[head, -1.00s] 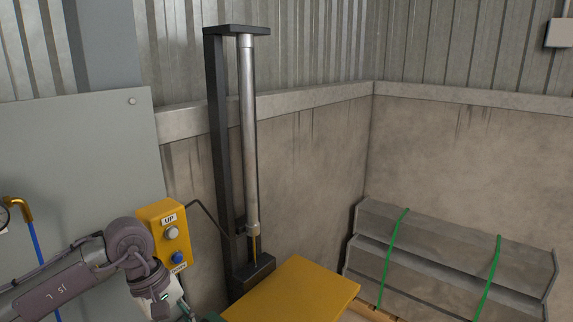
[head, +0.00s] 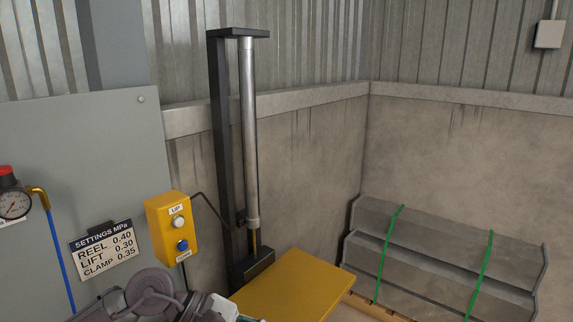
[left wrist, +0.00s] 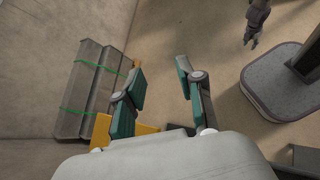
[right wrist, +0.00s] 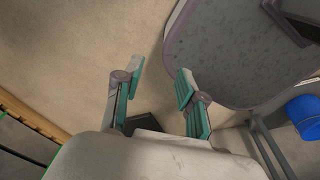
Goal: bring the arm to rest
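My left arm shows at the bottom of the head view, low in front of the grey panel (head: 90,150) and below the yellow button box (head: 173,228). In the left wrist view my left gripper (left wrist: 160,80) is open with nothing between its fingers, above the floor. In the right wrist view my right gripper (right wrist: 158,78) is open and empty over the floor. The right gripper is outside the head view.
A yellow lift table (head: 295,285) stands beside the black post and steel cylinder (head: 248,130). Grey folded sheets (head: 440,250) with green straps lie at right. A gauge (head: 14,205) and a settings sign (head: 106,248) are at left. A blue bucket (right wrist: 305,115) stands on the floor.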

